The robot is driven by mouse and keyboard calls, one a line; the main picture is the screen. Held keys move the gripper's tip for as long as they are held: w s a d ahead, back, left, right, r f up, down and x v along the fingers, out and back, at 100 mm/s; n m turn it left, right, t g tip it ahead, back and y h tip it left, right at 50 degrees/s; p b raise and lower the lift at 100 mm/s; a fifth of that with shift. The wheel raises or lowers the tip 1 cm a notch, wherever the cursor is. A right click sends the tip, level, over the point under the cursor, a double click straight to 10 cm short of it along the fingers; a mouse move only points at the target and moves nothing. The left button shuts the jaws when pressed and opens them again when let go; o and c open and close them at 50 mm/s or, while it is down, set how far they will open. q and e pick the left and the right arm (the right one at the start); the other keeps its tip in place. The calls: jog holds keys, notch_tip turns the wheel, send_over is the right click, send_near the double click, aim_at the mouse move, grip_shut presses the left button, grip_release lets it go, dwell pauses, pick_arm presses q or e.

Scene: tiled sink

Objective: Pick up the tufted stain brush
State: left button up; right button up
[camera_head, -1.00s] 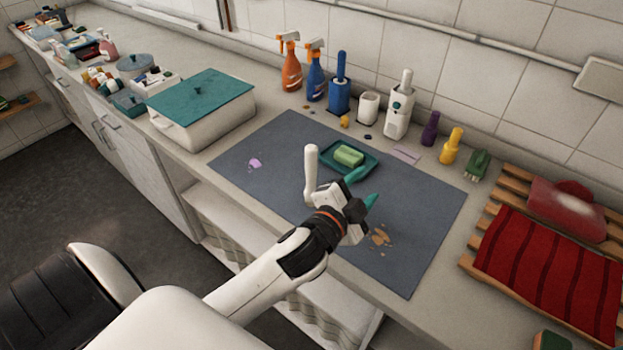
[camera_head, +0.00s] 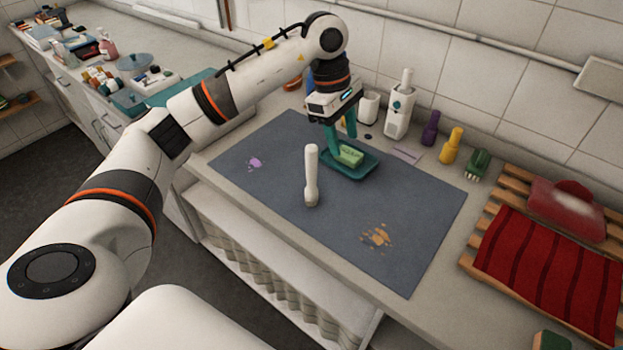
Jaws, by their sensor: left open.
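A white, club-shaped upright handle (camera_head: 311,176) stands on the grey-blue mat; its bristles, if any, cannot be seen. A small green brush-like thing with pale tufts (camera_head: 477,165) lies at the back right by the wall. I cannot tell for sure which is the tufted stain brush. My left gripper (camera_head: 343,149) has teal fingers, points down and is open over the teal dish (camera_head: 352,173) with the green soap (camera_head: 349,156). It is behind and right of the white handle, apart from it. Whether a finger touches the soap is unclear. My right gripper is not in view.
The mat (camera_head: 270,200) has a purple stain (camera_head: 254,163) and an orange-brown stain (camera_head: 377,237). A white holder (camera_head: 400,112), a purple bottle (camera_head: 430,128) and a yellow bottle (camera_head: 452,146) line the wall. A wooden rack with red cloth (camera_head: 545,265) is at right.

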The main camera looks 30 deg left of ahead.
pick_arm(q)
notch_tip(320, 180, up, 2)
jog(key=y, duration=0.2)
send_over(312, 160)
jog(key=w, duration=0.2)
jog(key=shift+s+r, duration=0.1)
jog(key=shift+s, duration=0.1)
jog(key=shift+s+a+g+y, duration=0.15)
jog(key=shift+a+g+y, duration=0.15)
jog(key=shift+a, duration=0.05)
notch_tip(312, 160, down, 6)
jog(key=shift+f+p, duration=0.2)
jog(key=shift+p, duration=0.4)
jog(key=f+p, duration=0.1)
jog(key=f, duration=0.1)
jog(key=f+p, duration=0.1)
jog(key=f, duration=0.1)
jog(key=shift+s+f+p, duration=0.2)
jog(key=shift+f+p, duration=0.1)
jog(key=shift+f, duration=0.35)
grip_shut()
